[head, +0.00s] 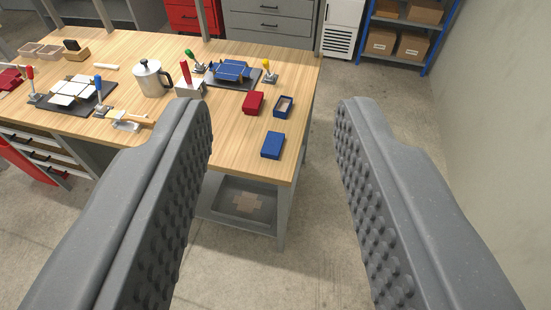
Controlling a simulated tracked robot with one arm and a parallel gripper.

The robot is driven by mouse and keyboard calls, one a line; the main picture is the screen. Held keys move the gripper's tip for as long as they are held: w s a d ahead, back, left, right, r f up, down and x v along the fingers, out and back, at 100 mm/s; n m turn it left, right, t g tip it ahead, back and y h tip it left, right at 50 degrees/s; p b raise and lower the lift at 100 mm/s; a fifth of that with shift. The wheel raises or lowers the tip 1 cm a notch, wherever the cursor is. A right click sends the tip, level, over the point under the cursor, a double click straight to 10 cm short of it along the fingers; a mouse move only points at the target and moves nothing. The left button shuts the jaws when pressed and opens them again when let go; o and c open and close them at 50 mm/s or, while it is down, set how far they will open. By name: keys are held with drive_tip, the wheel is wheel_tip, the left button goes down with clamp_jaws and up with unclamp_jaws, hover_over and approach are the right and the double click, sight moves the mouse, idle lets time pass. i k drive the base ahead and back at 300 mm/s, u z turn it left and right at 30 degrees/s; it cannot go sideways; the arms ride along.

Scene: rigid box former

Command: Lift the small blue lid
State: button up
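A small blue lid or box (273,145) lies on the wooden workbench near its front right corner; I cannot tell whether it is a lid alone or a lid on a box. A small open blue box (283,107) with a pale inside stands just behind it, with no lid on it. My gripper (276,112) is wide open and empty. Its two grey, studded fingers frame the bench corner from above and in front, apart from the blue pieces.
A red box (253,103) stands left of the open blue box. The workbench (230,145) has bare wood around the front blue piece. Floor is clear to the right.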

sight(272, 146)
drive_tip(key=z, duration=0.2)
drive_tip(key=i, duration=1.3)
drive_tip(key=u, duration=0.3)
